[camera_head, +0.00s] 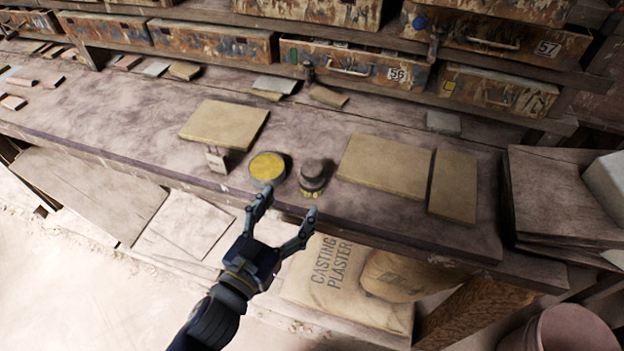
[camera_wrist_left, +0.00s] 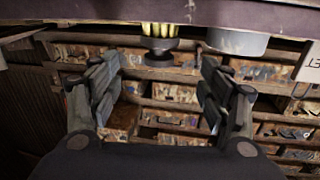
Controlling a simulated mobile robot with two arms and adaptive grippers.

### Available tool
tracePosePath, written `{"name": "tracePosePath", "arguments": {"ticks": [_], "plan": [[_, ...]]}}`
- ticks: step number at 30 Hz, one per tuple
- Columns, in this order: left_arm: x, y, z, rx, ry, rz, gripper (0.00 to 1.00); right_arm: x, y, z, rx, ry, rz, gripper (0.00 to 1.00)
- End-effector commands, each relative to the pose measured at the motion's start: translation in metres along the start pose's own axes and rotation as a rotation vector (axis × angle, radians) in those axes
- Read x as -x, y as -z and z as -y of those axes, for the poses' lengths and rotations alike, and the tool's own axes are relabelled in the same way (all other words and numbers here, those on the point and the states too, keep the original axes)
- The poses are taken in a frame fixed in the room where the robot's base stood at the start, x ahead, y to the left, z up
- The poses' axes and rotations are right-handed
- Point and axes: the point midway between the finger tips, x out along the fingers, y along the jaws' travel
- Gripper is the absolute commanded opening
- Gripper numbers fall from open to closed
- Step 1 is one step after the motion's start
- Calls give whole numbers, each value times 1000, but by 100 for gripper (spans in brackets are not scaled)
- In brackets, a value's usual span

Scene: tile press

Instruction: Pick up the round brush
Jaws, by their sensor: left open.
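The round brush (camera_head: 313,173) stands near the front edge of the workbench, with a dark rounded body and yellow bristles low at its front. In the left wrist view, which looks upside down, the brush (camera_wrist_left: 160,45) appears between and beyond the fingertips. My left gripper (camera_head: 288,201) is open and empty, in front of the bench edge, with its fingers pointing toward the brush and the tin beside it. It also shows in the left wrist view (camera_wrist_left: 159,63). No contact with the brush shows. My right gripper is not in view.
A round tin with a yellow top (camera_head: 267,167) stands just left of the brush. A tan board (camera_head: 386,166) lies close on the right; another board (camera_head: 224,125) lies behind left, with a small tag (camera_head: 216,160) before it. Drawers line the back. A plaster bag (camera_head: 335,280) lies below.

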Motion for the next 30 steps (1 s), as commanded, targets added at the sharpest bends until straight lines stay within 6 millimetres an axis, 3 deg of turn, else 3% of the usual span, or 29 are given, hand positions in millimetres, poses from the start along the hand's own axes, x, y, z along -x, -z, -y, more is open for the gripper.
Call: {"name": "tracePosePath", "arguments": {"ticks": [9, 16, 24, 30], "plan": [[-45, 4, 0, -2, -2, -7, 71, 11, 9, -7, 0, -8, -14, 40], [-60, 2, -1, 0, -1, -5, 71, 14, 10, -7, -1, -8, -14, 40], [-97, -1, -2, 0, -1, -5, 71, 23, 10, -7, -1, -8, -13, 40], [-105, -3, -2, -1, -2, -4, 71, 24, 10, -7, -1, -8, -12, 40]]}}
